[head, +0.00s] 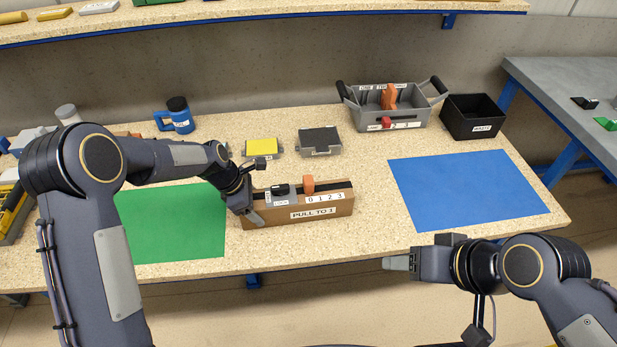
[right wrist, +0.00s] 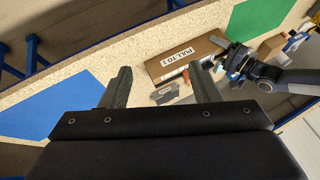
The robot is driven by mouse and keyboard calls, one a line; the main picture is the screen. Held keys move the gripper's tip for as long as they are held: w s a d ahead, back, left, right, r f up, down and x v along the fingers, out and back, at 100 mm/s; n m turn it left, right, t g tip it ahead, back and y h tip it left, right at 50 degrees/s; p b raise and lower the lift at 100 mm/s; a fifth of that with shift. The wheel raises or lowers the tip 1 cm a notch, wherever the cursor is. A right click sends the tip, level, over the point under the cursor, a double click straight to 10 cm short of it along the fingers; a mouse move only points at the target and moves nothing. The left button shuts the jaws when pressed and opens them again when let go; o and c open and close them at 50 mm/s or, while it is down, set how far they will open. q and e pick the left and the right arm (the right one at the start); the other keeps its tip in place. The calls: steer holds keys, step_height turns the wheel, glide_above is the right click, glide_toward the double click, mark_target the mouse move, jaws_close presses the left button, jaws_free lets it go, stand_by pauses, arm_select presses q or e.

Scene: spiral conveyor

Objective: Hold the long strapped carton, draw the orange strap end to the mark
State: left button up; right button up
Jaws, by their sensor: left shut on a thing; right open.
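The long strapped carton (head: 330,206) is a brown box on the bench between the green and blue mats. Its front reads "PULL TO 1" and its top carries a scale 0 1 2 3. The orange strap end (head: 308,184) stands up on the top by the 0 end of the scale, right of a grey lock piece (head: 281,193). My left gripper (head: 256,212) is shut on the carton's left end. My right gripper (head: 388,263) is open and empty, in front of the bench and right of the carton. The carton also shows in the right wrist view (right wrist: 187,58).
A green mat (head: 175,225) lies left and a blue mat (head: 468,188) right, both bare. Behind stand a grey handled tray (head: 357,117), a black waste bin (head: 472,128), a dark grey block (head: 320,140), a yellow-topped block (head: 262,147) and a blue mug (head: 180,120).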

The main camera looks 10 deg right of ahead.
steer(key=shift+r, duration=0.1)
steer(key=w+r+n+g, duration=0.1)
steer(key=w+r+n, duration=0.3)
steer(key=w, duration=0.2)
arm_select(q)
steer(key=shift+f, duration=0.1)
arm_select(e)
steer(key=n+g, duration=0.5)
steer(key=n, duration=1.1)
glide_above(309, 179)
steer(key=d, duration=0.4)
step_height(309, 179, down, 6)
steer(key=shift+y, duration=0.3)
steer(key=x, duration=1.2)
steer(key=shift+w+d, duration=0.15)
